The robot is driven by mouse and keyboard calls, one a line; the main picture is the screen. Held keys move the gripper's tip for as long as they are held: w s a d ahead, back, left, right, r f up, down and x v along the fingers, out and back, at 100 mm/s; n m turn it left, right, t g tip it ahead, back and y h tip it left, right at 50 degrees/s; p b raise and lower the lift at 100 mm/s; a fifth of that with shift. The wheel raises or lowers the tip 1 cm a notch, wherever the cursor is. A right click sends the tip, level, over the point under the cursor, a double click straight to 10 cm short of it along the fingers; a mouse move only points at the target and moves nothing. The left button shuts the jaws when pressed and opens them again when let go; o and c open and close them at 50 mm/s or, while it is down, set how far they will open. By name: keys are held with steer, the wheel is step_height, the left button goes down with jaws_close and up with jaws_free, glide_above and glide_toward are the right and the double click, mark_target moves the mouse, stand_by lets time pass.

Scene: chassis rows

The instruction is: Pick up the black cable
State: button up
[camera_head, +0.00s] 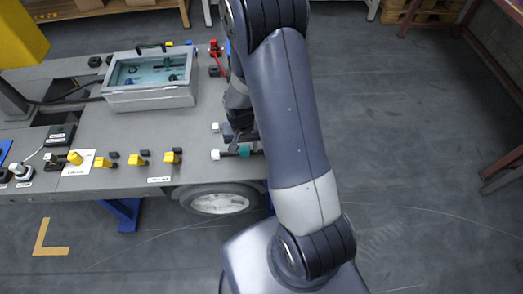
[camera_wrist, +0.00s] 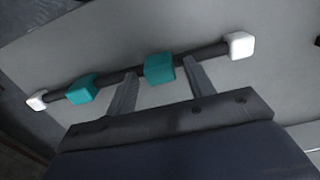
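The black cable (camera_wrist: 212,50) runs diagonally across the wrist view as a straight dark bar. It has a white block at each end and two teal blocks along it. In the head view the cable (camera_head: 229,154) lies at the bench's front right corner, partly hidden by my arm. My gripper (camera_wrist: 160,66) is open, its two fingers apart on either side of one teal block (camera_wrist: 159,68). The fingertips reach close to the cable; I cannot tell whether they touch it.
A wheel (camera_head: 220,203) shows below the bench edge. The floor at right is clear.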

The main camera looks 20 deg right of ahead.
steer(key=c, duration=1)
